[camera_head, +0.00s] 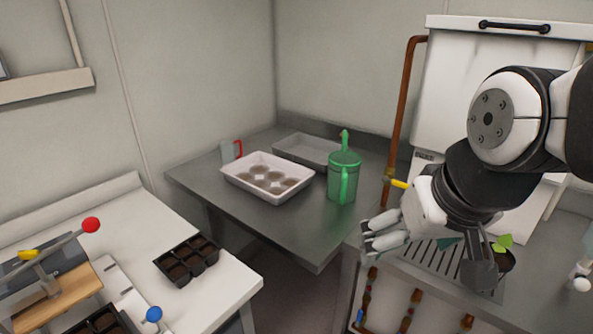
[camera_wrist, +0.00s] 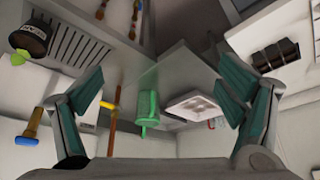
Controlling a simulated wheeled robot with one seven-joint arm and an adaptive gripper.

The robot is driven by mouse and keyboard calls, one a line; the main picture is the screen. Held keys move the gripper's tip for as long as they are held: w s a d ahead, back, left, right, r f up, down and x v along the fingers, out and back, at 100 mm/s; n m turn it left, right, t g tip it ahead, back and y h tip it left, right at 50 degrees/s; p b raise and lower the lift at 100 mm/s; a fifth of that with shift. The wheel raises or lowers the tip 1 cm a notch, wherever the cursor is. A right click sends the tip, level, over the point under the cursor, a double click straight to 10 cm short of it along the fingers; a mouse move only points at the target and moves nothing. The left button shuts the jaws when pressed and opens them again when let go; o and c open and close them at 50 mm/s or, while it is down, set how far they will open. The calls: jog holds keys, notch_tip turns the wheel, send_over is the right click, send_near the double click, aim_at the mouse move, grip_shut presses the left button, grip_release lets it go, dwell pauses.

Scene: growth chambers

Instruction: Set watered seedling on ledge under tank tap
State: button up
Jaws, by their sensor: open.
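The seedling (camera_head: 503,242) is in a small dark pot (camera_head: 507,262) at the right end of the slotted drain ledge (camera_head: 428,260), partly hidden behind my gripper. In the wrist view the labelled pot (camera_wrist: 30,36) shows at the upper left, beside the slots, outside my fingers. My gripper (camera_head: 425,255) is open and empty, with its teal-padded fingers spread apart; they also show in the wrist view (camera_wrist: 160,72). The white tank (camera_head: 468,95) stands behind my arm. A yellow tap handle (camera_head: 398,183) shows at its lower left.
A green watering can (camera_head: 343,182), a white tray of round pots (camera_head: 262,187), a grey tray (camera_head: 300,144) and a red-handled jug (camera_head: 231,151) stand on the steel table. A seedling tray (camera_head: 186,262) lies on the white bench. A copper pipe (camera_head: 405,105) rises beside the tank.

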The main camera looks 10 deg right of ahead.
jog(key=shift+n, duration=0.7)
jog(key=s+a, duration=0.1)
jog(key=s, duration=0.2)
jog(key=s+a+r, duration=0.1)
jog(key=s, duration=0.1)
jog(key=shift+a, duration=0.3)
jog(key=shift+w, duration=0.1)
